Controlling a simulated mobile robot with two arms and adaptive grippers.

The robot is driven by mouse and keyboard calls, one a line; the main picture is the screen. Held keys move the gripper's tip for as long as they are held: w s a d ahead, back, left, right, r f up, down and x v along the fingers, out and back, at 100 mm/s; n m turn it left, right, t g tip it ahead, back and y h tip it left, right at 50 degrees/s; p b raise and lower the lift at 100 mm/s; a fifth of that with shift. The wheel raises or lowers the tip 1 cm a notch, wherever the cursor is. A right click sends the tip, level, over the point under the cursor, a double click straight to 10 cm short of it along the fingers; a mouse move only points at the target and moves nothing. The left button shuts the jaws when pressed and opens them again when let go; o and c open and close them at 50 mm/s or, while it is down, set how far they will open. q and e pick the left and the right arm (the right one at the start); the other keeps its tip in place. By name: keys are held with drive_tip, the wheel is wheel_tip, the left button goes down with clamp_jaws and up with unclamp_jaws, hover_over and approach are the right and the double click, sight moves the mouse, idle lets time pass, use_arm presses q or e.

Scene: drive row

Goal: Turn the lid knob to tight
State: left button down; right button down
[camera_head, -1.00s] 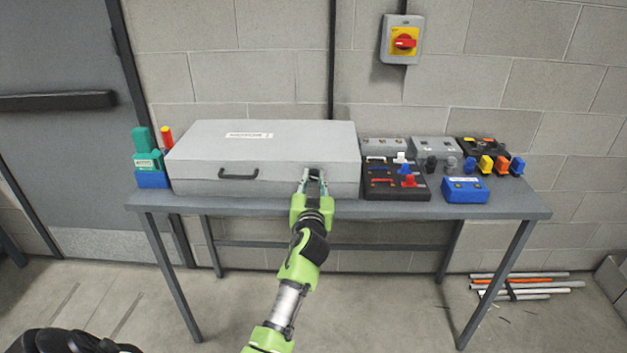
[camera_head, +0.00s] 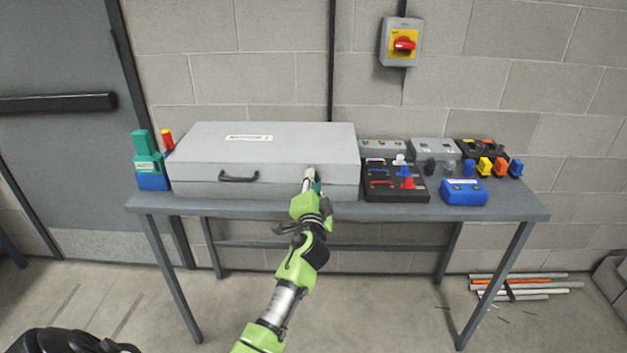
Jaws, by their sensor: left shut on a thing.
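A large grey case (camera_head: 215,177) with a closed lid lies on the table, with a black handle (camera_head: 238,178) and a white label on its lid. My left gripper (camera_head: 312,183) is at the right part of the case's front face. It is shut on the lid knob, which its fingers mostly hide. The gripper looks rolled compared with the arm behind it. I cannot read any tight mark on the case. My right gripper does not show.
The grey table (camera_head: 460,212) also bears a black board (camera_head: 385,195) with coloured handles, a blue box (camera_head: 464,192), grey boxes and several coloured plugs at right. A green and blue item (camera_head: 147,165) stands left. A red switch (camera_head: 403,44) is on the wall. Rods (camera_head: 520,290) lie on the floor.

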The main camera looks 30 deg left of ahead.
use_arm(q)
drive_tip(key=shift+r+m+p, duration=0.1)
drive_tip(key=shift+m+p, duration=0.2)
drive_tip(key=shift+m, duration=1.1)
drive_tip(key=c, duration=2)
unclamp_jaws()
drive_tip(key=shift+o, duration=0.9)
drive_tip(key=v, duration=1.2)
drive_tip(key=shift+w, duration=0.1)
